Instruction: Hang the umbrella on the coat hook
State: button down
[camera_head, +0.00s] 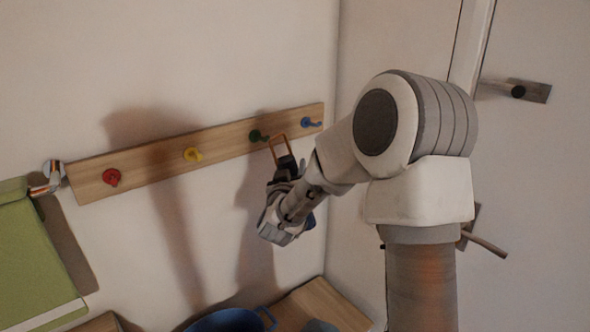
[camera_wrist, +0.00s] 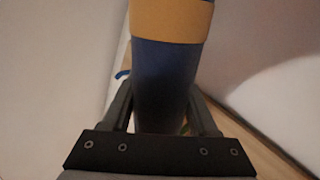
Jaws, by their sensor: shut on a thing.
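My gripper (camera_head: 286,176) is raised in front of the wall rack, just below and right of the green hook (camera_head: 258,136). In the wrist view, my gripper (camera_wrist: 160,110) has its fingers on both sides of the umbrella (camera_wrist: 165,75), a dark blue cylinder with a yellow band. In the head view, an orange-brown loop on a dark end, seemingly the umbrella's (camera_head: 279,142), stands up between the green and blue hooks (camera_head: 311,122). I cannot tell whether the loop touches a hook. Much of the umbrella is hidden by my gripper.
The wooden rack (camera_head: 226,143) also carries a yellow hook (camera_head: 193,154) and a red hook (camera_head: 111,177). A blue container (camera_head: 230,320) sits below. A door handle (camera_head: 484,242) is at the right.

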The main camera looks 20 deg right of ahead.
jog(key=w+a+f, duration=0.1)
jog(key=w+a, duration=0.1)
jog(key=w, duration=0.4)
jog(key=shift+w+a+f, duration=0.2)
jog(key=shift+a, duration=0.15)
dwell(0.4)
dwell(0.6)
jog(key=shift+c, duration=0.4)
grip_release()
jog(key=shift+a, duration=0.1)
